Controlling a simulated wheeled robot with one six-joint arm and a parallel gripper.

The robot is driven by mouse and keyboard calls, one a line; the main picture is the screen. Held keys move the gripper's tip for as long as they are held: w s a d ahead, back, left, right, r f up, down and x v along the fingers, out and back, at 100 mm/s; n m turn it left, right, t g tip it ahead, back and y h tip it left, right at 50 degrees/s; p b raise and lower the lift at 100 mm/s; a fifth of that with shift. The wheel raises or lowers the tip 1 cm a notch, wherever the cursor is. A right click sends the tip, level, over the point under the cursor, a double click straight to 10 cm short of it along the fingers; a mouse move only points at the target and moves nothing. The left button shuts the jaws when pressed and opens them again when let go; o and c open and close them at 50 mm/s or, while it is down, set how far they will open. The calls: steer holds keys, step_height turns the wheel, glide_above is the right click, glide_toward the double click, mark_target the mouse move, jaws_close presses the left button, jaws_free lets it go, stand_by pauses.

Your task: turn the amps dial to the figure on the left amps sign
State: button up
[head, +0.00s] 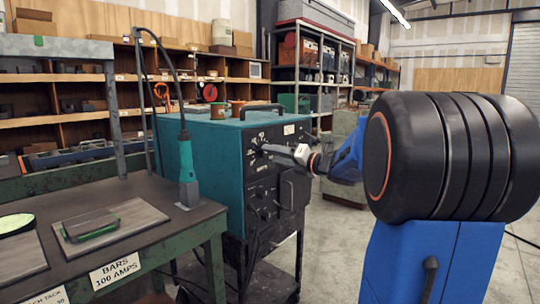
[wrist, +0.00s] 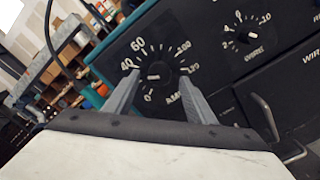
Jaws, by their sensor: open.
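The amps dial (wrist: 154,73) is a round black knob with white figures around it, on the welder's black front panel. I read 0, 40, 60, 100 and 120 in the wrist view. A short pale mark shows on the knob, but I cannot tell which figure it points at. My gripper (wrist: 158,77) is open, its two grey fingers to either side of the knob; contact is unclear. In the head view my gripper (head: 264,151) reaches the panel from the right. The left amps sign (head: 47,297) is cut off at the bottom left; its figure is not readable.
Another sign (head: 115,270) reads BARS 100 AMPS on the bench edge. The teal welder (head: 195,160) stands beside the green bench (head: 150,225), which holds plates and a teal torch (head: 187,160). A wire dial (wrist: 246,36) sits right of the amps dial. A panel handle (wrist: 265,115) sticks out below.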

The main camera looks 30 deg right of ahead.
steer(key=shift+x, duration=1.3)
steer(key=c, duration=1)
steer(key=shift+c, duration=0.2)
steer(key=shift+m, duration=0.3)
steer(key=m, duration=0.5)
steer(key=shift+m, duration=0.3)
steer(key=m, duration=0.5)
steer(key=shift+m, duration=0.3)
